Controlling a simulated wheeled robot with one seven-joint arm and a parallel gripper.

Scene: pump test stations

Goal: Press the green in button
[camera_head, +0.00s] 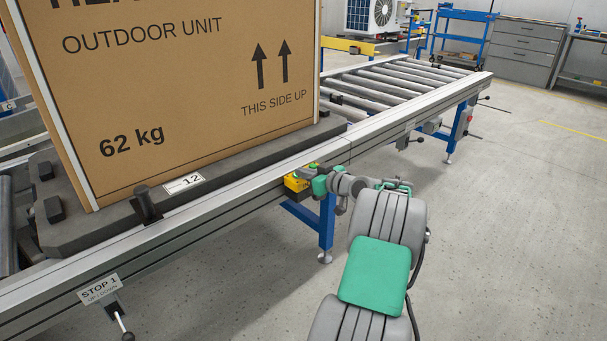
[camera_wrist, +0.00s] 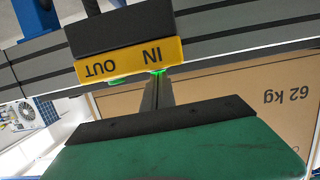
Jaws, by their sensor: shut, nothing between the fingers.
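A yellow control box (camera_head: 296,184) is fixed to the side rail of the roller conveyor. In the wrist view its yellow label plate (camera_wrist: 128,61) reads IN and OUT, upside down. A bright green spot, the green IN button (camera_wrist: 157,72), shows at the plate's edge by the word IN. My gripper (camera_wrist: 157,80) is shut and empty, its narrow dark fingers reaching to that green button. I cannot tell whether the tips touch it or press it in. In the head view my gripper (camera_head: 317,178) is at the box, its tips mostly hidden.
A large cardboard box (camera_head: 200,100) marked 62 kg stands on a dark pallet (camera_head: 75,235) on the conveyor, left of the control box. Empty rollers (camera_head: 400,85) lie beyond. A blue conveyor leg (camera_head: 327,225) stands below the control box. The floor at right is clear.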

